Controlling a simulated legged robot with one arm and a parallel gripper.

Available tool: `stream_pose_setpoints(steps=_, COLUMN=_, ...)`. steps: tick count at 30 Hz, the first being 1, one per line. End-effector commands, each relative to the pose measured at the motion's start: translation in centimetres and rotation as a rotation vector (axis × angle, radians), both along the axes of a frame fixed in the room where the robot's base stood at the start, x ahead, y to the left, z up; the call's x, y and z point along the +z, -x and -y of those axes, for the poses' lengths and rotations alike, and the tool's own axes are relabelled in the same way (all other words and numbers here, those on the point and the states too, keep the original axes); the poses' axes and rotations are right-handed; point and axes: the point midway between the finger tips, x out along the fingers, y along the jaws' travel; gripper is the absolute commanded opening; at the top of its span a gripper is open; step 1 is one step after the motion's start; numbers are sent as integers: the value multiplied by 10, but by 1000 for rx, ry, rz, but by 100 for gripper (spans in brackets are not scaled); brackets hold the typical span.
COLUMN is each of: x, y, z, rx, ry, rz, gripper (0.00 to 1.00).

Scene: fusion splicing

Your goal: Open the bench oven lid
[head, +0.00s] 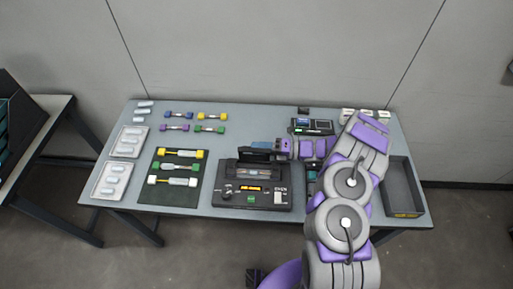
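A black bench unit (230,200), which looks like the oven or splicer, stands at the front middle of the table. It has a display and buttons on its front and a long slot across its top. A dark lid-like flap (256,152) stands up along its back edge. My gripper (283,148) reaches in from the right and is at the right end of this flap. Contact is unclear at this size. The fingers are dark against the flap, so their opening cannot be made out. My arm covers the table just right of the unit.
A smaller black device with screens (312,127) stands behind my gripper. A dark mat (180,198) with several coloured-end holders lies left of the unit. Two pale trays (113,167) are at the far left.

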Motion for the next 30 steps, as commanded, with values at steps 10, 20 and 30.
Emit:
stream_pose_setpoints(steps=10, x=0, y=2, z=74, rx=-3, ry=4, rz=-2, gripper=35)
stream_pose_setpoints(steps=20, x=-2, y=5, z=139, rx=0, ry=4, rz=-3, gripper=35)
stream_pose_setpoints(steps=30, x=-2, y=6, z=162, rx=1, ry=3, rz=-4, gripper=35)
